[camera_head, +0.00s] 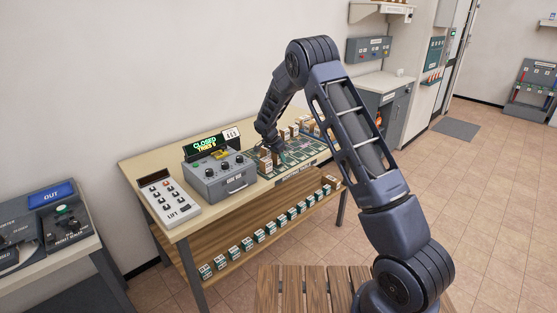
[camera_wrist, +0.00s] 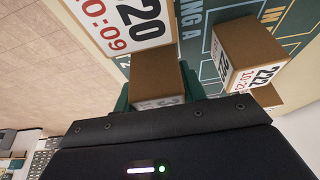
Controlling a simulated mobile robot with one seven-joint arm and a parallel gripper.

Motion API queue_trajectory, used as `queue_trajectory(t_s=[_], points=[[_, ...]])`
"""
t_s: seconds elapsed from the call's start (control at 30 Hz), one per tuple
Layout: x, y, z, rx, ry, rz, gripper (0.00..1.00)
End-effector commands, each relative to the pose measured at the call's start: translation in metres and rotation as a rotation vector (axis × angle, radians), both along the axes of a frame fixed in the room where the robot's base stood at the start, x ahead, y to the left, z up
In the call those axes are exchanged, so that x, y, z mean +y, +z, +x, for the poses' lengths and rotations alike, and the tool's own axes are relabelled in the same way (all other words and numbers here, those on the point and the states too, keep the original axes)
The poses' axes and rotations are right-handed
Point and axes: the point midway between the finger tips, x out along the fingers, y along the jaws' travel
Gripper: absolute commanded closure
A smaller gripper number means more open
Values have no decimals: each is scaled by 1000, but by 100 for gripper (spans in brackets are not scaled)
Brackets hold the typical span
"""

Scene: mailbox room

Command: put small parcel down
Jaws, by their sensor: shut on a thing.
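My gripper (camera_head: 268,146) is over the left part of a green marked mat (camera_head: 290,154) on the table. In the wrist view, a small brown cardboard parcel (camera_wrist: 154,76) with a white printed label sits between its green fingers, and the gripper is shut on it. The label is mostly hidden by the gripper body. I cannot tell whether the parcel touches the mat. Another parcel (camera_wrist: 246,48), labelled 222 and 10:22, stands to its right, with a further parcel partly hidden below it.
A grey control box (camera_head: 220,178) with a "CLOSED" display and a white lift keypad (camera_head: 169,199) stand left on the table. Several boxes line the lower shelf (camera_head: 262,245). A slatted wooden surface (camera_head: 304,291) is in front.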

Motion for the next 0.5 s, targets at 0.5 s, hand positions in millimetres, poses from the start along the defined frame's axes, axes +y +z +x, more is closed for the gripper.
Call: queue_trajectory(t_s=[0.5], points=[[0,-17,0,0,1,0,84]])
